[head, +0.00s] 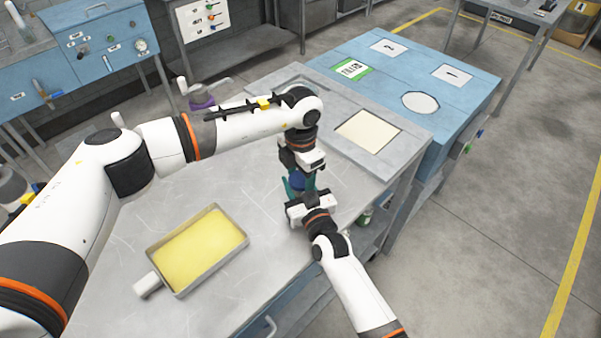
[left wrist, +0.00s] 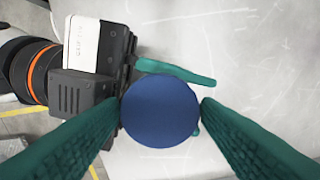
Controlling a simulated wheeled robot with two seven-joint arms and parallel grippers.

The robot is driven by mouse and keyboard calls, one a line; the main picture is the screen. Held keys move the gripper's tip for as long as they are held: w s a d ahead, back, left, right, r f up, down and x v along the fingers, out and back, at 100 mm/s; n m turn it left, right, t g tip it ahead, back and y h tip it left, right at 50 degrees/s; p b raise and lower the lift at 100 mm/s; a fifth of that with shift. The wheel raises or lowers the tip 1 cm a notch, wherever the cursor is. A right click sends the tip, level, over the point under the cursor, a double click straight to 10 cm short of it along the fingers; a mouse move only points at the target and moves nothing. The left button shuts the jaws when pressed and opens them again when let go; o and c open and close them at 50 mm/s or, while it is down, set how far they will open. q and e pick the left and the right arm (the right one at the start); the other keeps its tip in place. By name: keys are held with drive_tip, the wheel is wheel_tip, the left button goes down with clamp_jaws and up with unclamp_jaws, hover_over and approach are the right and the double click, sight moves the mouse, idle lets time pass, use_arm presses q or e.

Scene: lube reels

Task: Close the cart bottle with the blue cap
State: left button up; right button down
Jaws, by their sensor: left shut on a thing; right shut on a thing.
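The blue cap (head: 296,181) is at the right part of the grey metal table. In the left wrist view it is a round blue disc (left wrist: 160,110) seen from above. My left gripper (head: 300,176) points down and is shut on the cap, with a green finger on each side of it. My right gripper (head: 302,193) is just below and in front, with its green fingers reaching under the cap. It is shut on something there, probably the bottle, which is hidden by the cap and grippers. Whether the cap sits fully on a bottle neck cannot be seen.
A metal tray (head: 216,273) with a yellow inside lies on the table at front left. A purple-based item (head: 202,102) stands at the table's back. A blue cart (head: 460,100) with numbered labels adjoins at the right. The table between tray and grippers is clear.

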use_arm(q)
drive_tip(key=o, duration=0.9)
drive_tip(key=shift+o, duration=0.9)
drive_tip(key=shift+s+d, duration=0.1)
drive_tip(key=shift+s+d, duration=0.1)
drive_tip(key=shift+r, duration=2.45)
drive_tip(key=shift+c, duration=0.3)
